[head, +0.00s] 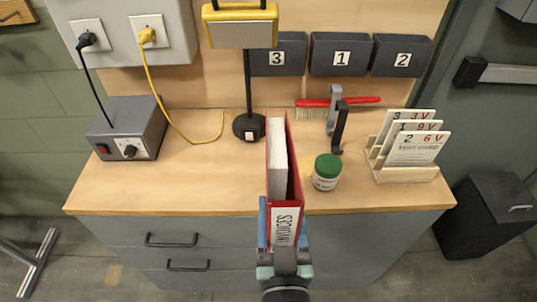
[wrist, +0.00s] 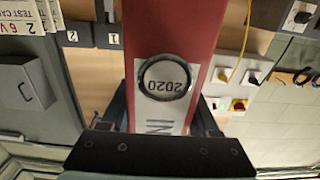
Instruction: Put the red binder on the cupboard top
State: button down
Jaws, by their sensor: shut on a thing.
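The red binder (head: 294,180) stands upright in the middle of the head view, its labelled spine towards me and its white pages showing on top. My gripper (head: 284,232) is shut on the binder near its spine. In the wrist view the binder (wrist: 205,40) fills the middle between the fingers of my gripper (wrist: 165,112), with a ring and "2020" on its spine. The cupboard top (head: 180,188) is pale wood. The binder overlaps it in the picture; I cannot tell whether its underside touches the wood.
A green-lidded jar (head: 327,172) stands just right of the binder. A lamp (head: 249,126) is behind it, a grey power box (head: 128,128) at left, a red brush (head: 345,102) at back right and a card rack (head: 405,172) at right. The front left of the top is clear.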

jog(key=w+p, duration=0.1)
jog(key=w, duration=1.7)
notch_tip(320, 180, down, 7)
jog(key=b, duration=0.4)
jog(key=shift+r+b, duration=0.15)
jog(key=shift+b, duration=0.2)
jog(key=shift+w, duration=0.1)
jog(key=shift+f, duration=0.2)
jog(key=shift+c, duration=0.6)
grip_release()
